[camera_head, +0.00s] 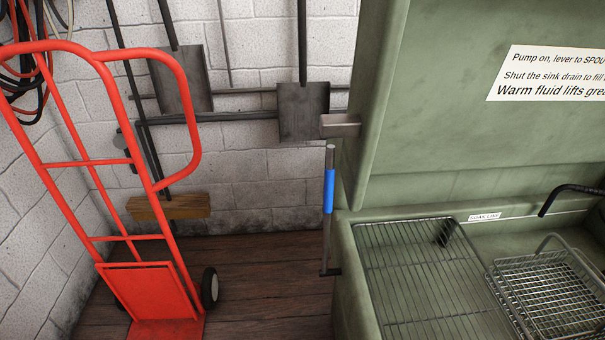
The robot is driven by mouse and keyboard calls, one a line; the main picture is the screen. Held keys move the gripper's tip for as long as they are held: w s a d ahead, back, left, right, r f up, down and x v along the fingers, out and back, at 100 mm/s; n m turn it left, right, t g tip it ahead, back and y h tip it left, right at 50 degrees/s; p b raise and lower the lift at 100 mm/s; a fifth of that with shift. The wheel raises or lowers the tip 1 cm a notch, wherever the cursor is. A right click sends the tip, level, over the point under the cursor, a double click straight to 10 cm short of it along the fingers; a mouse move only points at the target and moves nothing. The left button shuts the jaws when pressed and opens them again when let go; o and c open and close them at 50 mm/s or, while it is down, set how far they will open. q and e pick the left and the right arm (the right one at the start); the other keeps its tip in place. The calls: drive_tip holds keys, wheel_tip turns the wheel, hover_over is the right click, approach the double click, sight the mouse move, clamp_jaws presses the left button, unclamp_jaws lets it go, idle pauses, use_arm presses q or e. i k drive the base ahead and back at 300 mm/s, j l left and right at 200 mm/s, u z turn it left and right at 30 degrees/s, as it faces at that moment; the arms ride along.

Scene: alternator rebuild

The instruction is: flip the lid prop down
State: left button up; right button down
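The lid prop (328,225) is a thin dark grey rod with a blue grip (329,191). It stands nearly upright at the left side of the green parts washer (341,290), its foot at a small dark pivot (330,272). Its top end is just below a grey bracket (341,126) on the left edge of the lid; I cannot tell whether they touch. The green lid (450,130) stands raised, with a white instruction label (550,73). Neither of my grippers is in view.
A red hand truck (150,290) stands at the left. Shovels (303,112) and a broom (168,207) lean on the white block wall. A wire rack (410,270) and a wire basket (550,290) sit in the washer's sink. Wooden floor (265,280) is clear between truck and washer.

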sight(329, 172)
drive_tip(key=i+j+z, duration=0.15)
drive_tip(key=j, duration=0.35)
drive_tip(key=i+j+z, duration=0.15)
drive_tip(key=j, duration=0.35)
drive_tip(key=i+j+z, duration=0.15)
drive_tip(key=j, duration=0.35)
drive_tip(key=i+j+z, duration=0.15)
drive_tip(key=j, duration=0.35)
